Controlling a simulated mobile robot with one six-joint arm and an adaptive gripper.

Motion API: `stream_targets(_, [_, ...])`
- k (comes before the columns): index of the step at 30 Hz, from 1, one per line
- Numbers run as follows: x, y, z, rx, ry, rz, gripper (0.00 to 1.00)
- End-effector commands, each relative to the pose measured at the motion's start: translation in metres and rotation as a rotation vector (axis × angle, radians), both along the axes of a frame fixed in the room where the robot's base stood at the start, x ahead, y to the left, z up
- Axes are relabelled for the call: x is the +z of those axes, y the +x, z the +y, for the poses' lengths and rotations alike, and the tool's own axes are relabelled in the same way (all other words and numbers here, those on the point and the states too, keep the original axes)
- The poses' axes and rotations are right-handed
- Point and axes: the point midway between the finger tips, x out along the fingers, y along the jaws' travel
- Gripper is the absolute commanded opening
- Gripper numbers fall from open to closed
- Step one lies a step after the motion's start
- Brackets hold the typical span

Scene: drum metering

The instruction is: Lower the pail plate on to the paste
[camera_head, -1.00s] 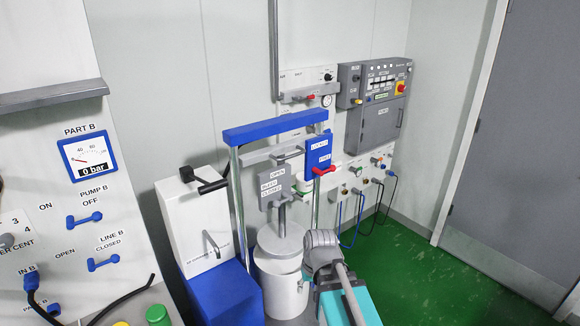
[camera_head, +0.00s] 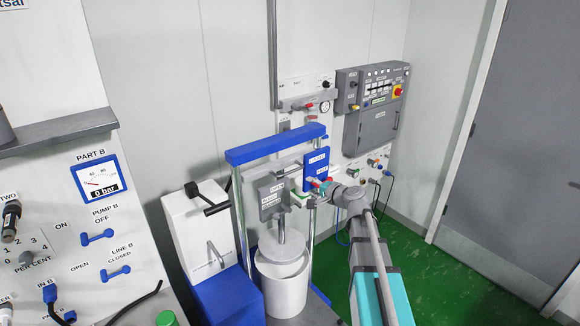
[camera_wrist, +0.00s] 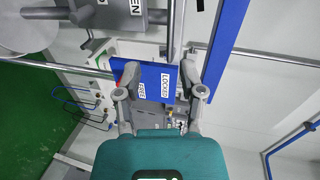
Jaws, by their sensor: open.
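The pail press has a white pail (camera_head: 285,290) under a grey round plate (camera_head: 281,253) on an upright rod. A blue panel (camera_head: 317,164) hangs on the press, with LOCKED and FREE labels readable in the wrist view (camera_wrist: 158,82). My gripper (camera_head: 327,186) is at the lower edge of this panel, by its red lever (camera_head: 314,183). In the wrist view, my open fingers (camera_wrist: 162,70) are on either side of the panel. The lever is not clear there, and I cannot tell whether they touch it.
A grey OPEN/CLOSED panel (camera_head: 272,196) hangs left of the blue one. The blue crossbar (camera_head: 275,145) and metal posts frame the press. A white unit with a black handle (camera_head: 200,228) stands left. Green floor (camera_head: 440,260) is clear at right.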

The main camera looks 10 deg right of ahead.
Motion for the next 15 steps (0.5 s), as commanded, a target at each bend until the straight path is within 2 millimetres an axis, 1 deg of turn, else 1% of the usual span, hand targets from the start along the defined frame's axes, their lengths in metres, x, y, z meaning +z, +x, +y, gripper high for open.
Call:
stream_targets(1, [0.0073,0.0042,-0.0055,-0.019,0.022,-0.008,0.51])
stream_targets(4, [0.0118,0.0070,-0.0106,-0.038,0.048,-0.016,0.51])
stream_targets(15, [0.0114,0.0075,-0.0098,-0.040,0.052,-0.018,0.51])
